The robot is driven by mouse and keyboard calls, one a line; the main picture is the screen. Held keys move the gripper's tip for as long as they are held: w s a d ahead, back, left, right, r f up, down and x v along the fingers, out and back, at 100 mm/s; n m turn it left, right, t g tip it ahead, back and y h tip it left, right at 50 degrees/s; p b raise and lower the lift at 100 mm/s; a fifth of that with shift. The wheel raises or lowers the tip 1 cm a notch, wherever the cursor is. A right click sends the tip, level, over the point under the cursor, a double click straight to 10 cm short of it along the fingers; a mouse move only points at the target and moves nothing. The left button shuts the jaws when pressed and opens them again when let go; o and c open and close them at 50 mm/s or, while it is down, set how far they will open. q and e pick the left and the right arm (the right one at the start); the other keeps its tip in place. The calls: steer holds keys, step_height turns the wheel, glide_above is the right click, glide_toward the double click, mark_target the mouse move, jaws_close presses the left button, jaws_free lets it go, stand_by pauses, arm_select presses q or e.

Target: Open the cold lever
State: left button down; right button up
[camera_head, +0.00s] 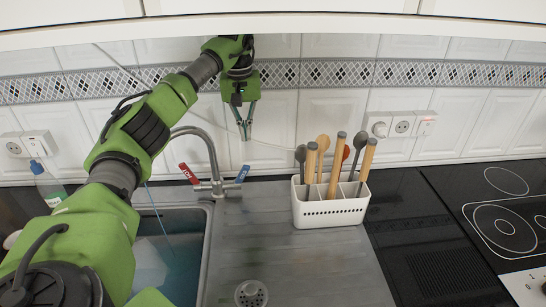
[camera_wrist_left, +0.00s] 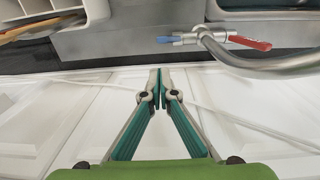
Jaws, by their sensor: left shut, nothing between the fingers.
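The tap (camera_head: 213,158) stands behind the sink with a grey curved spout. Its blue lever (camera_head: 242,173), the cold one, angles up on the right side. Its red lever (camera_head: 188,173) angles up on the left side. In the left wrist view the blue lever (camera_wrist_left: 167,39) and the red lever (camera_wrist_left: 250,43) show near the top edge. My left gripper (camera_head: 244,137) points down in front of the tiled wall, above the blue lever and apart from it. In the left wrist view its fingertips (camera_wrist_left: 160,76) meet with nothing between them. My right gripper is in neither view.
A white utensil holder (camera_head: 330,212) with several wooden and dark utensils stands right of the tap. The sink (camera_head: 208,235) lies at left, partly behind my left arm. A black hob (camera_head: 490,220) is at far right. Cabinets (camera_head: 300,25) overhang the top; a thin cable crosses the wall.

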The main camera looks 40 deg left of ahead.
arm_select(q)
steer(key=p, duration=0.2)
glide_toward(242, 175)
step_height(242, 175, down, 6)
steer(key=w, duration=0.2)
steer(key=shift+w+a, duration=0.35)
steer(key=shift+w, duration=0.05)
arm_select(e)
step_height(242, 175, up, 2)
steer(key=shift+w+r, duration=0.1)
